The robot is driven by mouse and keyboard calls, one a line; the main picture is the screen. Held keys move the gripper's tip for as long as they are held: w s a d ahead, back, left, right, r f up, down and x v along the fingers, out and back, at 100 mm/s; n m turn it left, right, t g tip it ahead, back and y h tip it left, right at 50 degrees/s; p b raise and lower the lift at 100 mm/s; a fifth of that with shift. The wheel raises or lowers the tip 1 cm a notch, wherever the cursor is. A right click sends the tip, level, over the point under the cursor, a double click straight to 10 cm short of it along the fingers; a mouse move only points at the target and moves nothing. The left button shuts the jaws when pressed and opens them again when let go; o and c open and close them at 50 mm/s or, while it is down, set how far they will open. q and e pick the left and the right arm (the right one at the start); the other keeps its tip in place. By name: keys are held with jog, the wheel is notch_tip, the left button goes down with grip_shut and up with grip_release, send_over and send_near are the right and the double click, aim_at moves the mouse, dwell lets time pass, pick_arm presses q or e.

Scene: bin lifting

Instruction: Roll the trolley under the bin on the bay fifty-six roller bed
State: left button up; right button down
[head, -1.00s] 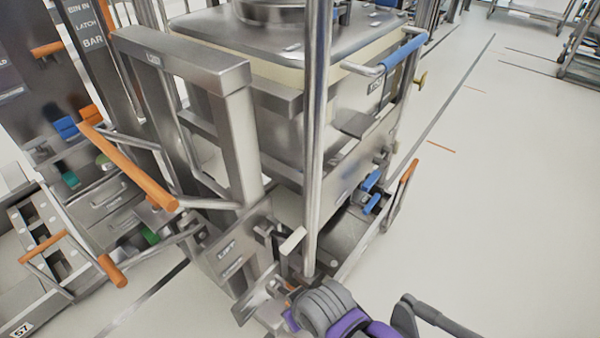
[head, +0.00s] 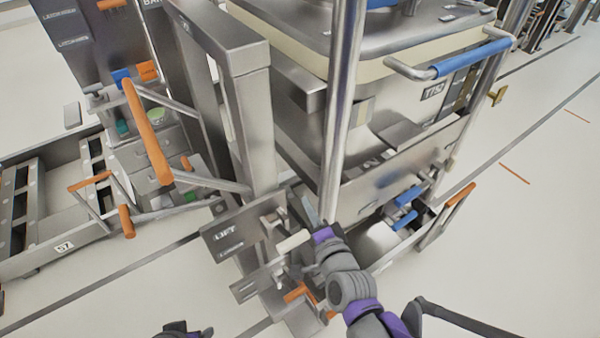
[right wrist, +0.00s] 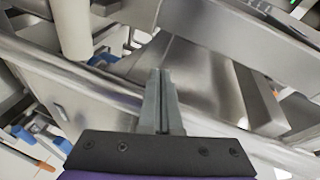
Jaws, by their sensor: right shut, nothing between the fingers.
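A steel bin (head: 400,90) with a cream rim, a 175 label and a blue handle (head: 470,58) stands at upper right in the head view, on a steel frame (head: 400,185). In front stands a thick steel upright (head: 250,130) with a LIFT plate (head: 230,232) and a cream lever (head: 293,241). I cannot tell which parts belong to the trolley. My right gripper (head: 308,258) is beside the lever and plate. In the right wrist view its fingers (right wrist: 160,80) are shut and empty before steel bars. A dark part, probably my left gripper (head: 183,331), barely shows at the bottom edge.
A roller bed marked 57 (head: 64,246) lies at left. Orange-gripped bars (head: 148,130) stick out between it and the upright. A round steel post (head: 343,110) rises before the bin. Floor (head: 530,230) is clear at right.

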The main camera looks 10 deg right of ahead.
jog(key=w+a+r+m+t+h+b, duration=0.1)
jog(key=w+a+m+t, duration=0.1)
jog(key=w, duration=0.7)
jog(key=shift+w+a+r+m+b, duration=0.4)
jog(key=shift+a+m, duration=0.5)
jog(key=shift+a, duration=0.15)
